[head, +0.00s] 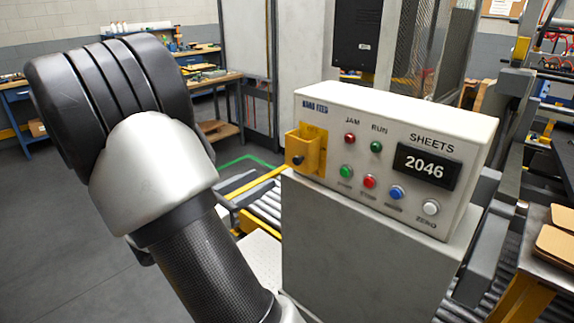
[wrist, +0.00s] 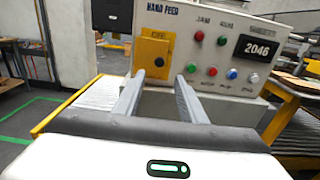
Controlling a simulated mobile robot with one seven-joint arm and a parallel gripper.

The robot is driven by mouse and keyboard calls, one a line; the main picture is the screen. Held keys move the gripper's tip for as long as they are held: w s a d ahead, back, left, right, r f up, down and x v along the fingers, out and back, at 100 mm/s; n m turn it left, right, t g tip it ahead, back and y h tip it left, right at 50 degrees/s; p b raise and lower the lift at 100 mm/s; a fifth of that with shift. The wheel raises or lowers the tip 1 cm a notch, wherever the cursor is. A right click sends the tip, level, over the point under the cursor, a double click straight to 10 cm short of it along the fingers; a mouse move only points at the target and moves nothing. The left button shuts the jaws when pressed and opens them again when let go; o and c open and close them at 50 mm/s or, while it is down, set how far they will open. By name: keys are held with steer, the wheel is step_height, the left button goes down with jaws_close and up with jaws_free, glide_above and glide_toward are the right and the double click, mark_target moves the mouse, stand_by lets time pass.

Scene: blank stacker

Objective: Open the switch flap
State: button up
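The switch flap (head: 309,158) is a yellow cover with a dark round knob, low on the left side of the white control box (head: 397,100). It looks shut, and whatever is behind it is hidden. In the wrist view the yellow flap (wrist: 150,50) stands upright under the HAND FEED label, its knob near the lower right. My gripper (wrist: 160,76) is open and empty. Its two fingers point toward the box, with the fingertips around and below the knob's line in the picture. They look apart from the flap. The head view shows my arm but not the fingers.
Right of the flap are red and green lamps, several coloured buttons (head: 369,182) and a display (head: 426,167) reading 2046. The box stands on a grey pedestal (head: 370,255). A roller conveyor (head: 262,207) with yellow rails runs behind it. A table with brown sheets (head: 556,243) is at right.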

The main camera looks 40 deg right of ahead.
mark_target(295, 160)
steer(key=d, duration=0.8)
steer(key=w+d, duration=0.1)
steer(key=d, duration=0.3)
steer(key=shift+b, duration=0.35)
jaws_close()
